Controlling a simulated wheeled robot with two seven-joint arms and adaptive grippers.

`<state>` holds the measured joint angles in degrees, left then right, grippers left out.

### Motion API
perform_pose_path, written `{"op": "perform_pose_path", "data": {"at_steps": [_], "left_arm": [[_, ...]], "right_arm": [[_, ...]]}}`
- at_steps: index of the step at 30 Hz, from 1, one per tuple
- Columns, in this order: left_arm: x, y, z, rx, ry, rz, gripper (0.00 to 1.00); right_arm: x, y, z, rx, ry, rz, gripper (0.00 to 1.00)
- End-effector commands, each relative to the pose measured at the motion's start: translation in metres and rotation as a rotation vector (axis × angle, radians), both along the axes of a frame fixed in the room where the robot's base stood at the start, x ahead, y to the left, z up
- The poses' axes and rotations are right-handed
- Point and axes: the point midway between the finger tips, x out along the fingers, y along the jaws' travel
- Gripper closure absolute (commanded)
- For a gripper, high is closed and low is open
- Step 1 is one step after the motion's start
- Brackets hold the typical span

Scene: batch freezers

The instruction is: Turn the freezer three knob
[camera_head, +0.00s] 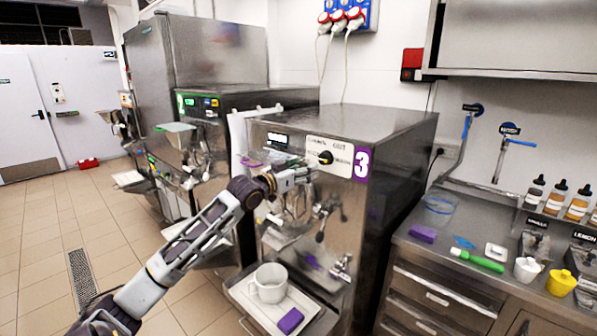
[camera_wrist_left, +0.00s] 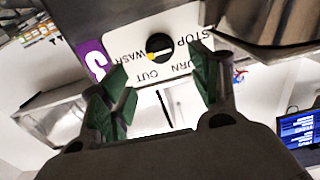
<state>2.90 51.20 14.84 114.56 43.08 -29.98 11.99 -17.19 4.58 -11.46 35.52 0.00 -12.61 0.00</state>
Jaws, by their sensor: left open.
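Freezer three is a steel cabinet with a purple "3" label (camera_head: 361,163) and a white dial plate (camera_head: 341,148). The black knob (camera_head: 326,157) sits on this plate. My left gripper (camera_head: 308,176) is just below and left of the knob in the head view. In the left wrist view the knob (camera_wrist_left: 159,46) shows upside down with a yellow mark, among words such as STOP and WASH. There, the green-padded fingers of my left gripper (camera_wrist_left: 162,78) are spread apart. The knob shows beyond the gap between them, and no contact is visible. My right gripper is out of view.
A white mug (camera_head: 269,283) and a purple sponge (camera_head: 290,320) are on the freezer's front tray. Taps and handles (camera_head: 325,215) stick out below the dial. A steel counter (camera_head: 470,277) with bottles and tools stands at right. Tiled floor (camera_head: 45,240) is open at left.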

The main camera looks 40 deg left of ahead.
Motion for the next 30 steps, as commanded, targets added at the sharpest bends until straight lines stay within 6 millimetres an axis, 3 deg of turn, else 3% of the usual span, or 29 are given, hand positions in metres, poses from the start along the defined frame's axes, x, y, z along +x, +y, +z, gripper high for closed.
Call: {"op": "perform_pose_path", "data": {"at_steps": [12, 30], "left_arm": [[-0.017, 0.001, 0.000, 0.000, 0.001, -0.001, 0.37], [-0.018, 0.001, 0.000, 0.001, 0.001, -0.001, 0.37]], "right_arm": [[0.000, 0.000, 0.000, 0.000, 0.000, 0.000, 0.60], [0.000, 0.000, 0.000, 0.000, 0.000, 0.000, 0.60]]}}
